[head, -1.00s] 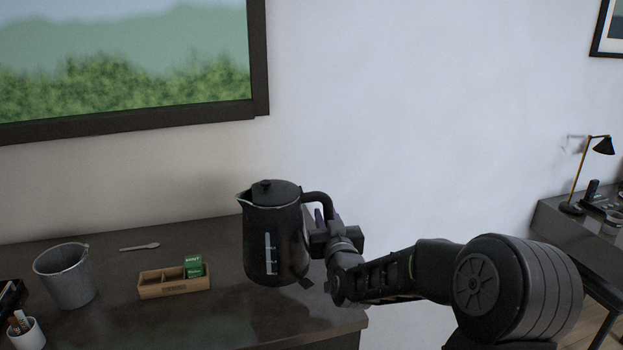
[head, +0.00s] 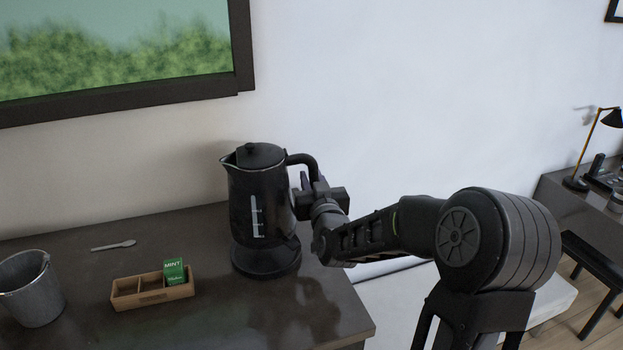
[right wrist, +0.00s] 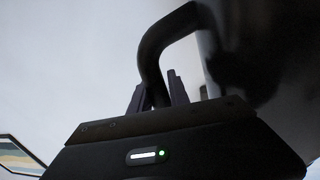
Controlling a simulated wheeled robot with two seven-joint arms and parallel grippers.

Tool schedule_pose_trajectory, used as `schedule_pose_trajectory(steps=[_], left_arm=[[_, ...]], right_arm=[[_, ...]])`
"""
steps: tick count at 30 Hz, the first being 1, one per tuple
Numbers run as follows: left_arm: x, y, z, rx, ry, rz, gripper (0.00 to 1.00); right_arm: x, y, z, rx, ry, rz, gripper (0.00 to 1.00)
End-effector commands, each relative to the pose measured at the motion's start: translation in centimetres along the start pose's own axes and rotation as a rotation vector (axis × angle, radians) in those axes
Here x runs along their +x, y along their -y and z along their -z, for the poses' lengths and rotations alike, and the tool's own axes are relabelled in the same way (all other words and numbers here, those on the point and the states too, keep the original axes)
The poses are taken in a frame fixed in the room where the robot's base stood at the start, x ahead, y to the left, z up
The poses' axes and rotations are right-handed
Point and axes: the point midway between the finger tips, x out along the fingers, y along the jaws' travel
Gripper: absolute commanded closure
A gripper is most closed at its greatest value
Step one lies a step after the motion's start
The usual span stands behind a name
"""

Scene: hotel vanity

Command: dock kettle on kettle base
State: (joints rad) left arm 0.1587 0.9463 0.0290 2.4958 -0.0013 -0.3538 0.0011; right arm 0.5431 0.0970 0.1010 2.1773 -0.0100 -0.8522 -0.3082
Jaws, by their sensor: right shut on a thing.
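The black kettle (head: 262,200) stands upright in the head view, its spout to the left and its handle (head: 303,160) to the right. The round dark kettle base (head: 266,262) shows directly under it on the counter. The kettle looks seated on the base or very close to it; I cannot tell whether a thin gap remains. My right gripper (head: 309,190) is shut on the kettle's handle. In the right wrist view the handle (right wrist: 155,62) runs down between my fingers (right wrist: 160,92), and the kettle body (right wrist: 262,45) is at right. My left gripper is not in view.
A wooden box (head: 152,290) with a green mint packet (head: 174,271) sits left of the kettle. A spoon (head: 114,245) and a grey bucket (head: 31,290) lie farther left. The dark counter (head: 285,315) is clear in front of the base, and its right edge is close.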

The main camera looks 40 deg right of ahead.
Motion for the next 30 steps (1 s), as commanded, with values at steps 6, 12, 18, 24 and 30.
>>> schedule_pose_trajectory(steps=[6,12,18,24,30], left_arm=[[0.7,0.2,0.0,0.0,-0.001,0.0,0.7],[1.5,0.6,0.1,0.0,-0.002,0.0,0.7],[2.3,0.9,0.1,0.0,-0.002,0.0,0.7],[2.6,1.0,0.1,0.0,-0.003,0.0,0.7],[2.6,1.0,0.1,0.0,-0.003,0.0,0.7]], right_arm=[[0.1,0.0,-1.0,0.003,-0.006,0.0,1.0],[0.0,0.0,-2.8,0.003,-0.006,0.0,1.0],[0.1,0.0,-4.4,0.003,-0.007,0.0,1.0],[0.1,0.0,-5.2,0.003,-0.007,0.001,1.0],[0.1,0.0,-5.3,0.003,-0.008,0.0,1.0]])
